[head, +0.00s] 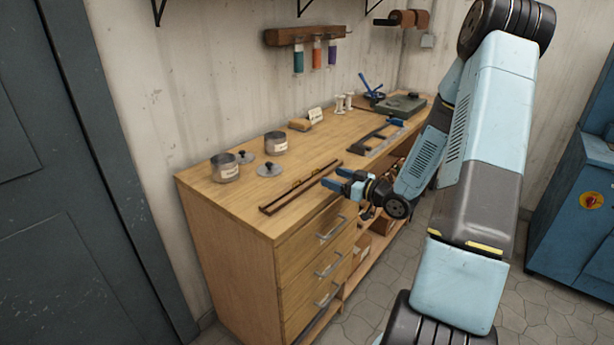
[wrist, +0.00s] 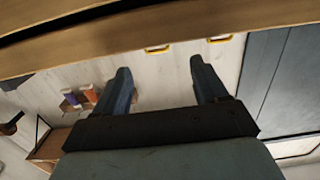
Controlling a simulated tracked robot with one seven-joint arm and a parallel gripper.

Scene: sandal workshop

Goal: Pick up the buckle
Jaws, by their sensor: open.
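Two small gold-coloured frames, which look like buckles, stick out from the edge of a wooden bar (wrist: 60,50) in the wrist view. One buckle (wrist: 158,50) lies ahead between my fingertips, and the other buckle (wrist: 220,39) is to the right. In the head view the bar appears as a long brown strip (head: 285,202) near the bench's front edge; the buckles are too small to make out clearly. My gripper (head: 338,179) is open and empty, just right of the strip. Its two fingers also show in the wrist view (wrist: 159,67), apart from the buckles.
The wooden bench (head: 225,203) also holds two tins (head: 225,174) (head: 276,148) with lids beside them, left of and behind the strip. A dark metal frame tool (head: 372,142) lies farther right. Bottles (head: 316,57) hang on a wall rack.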

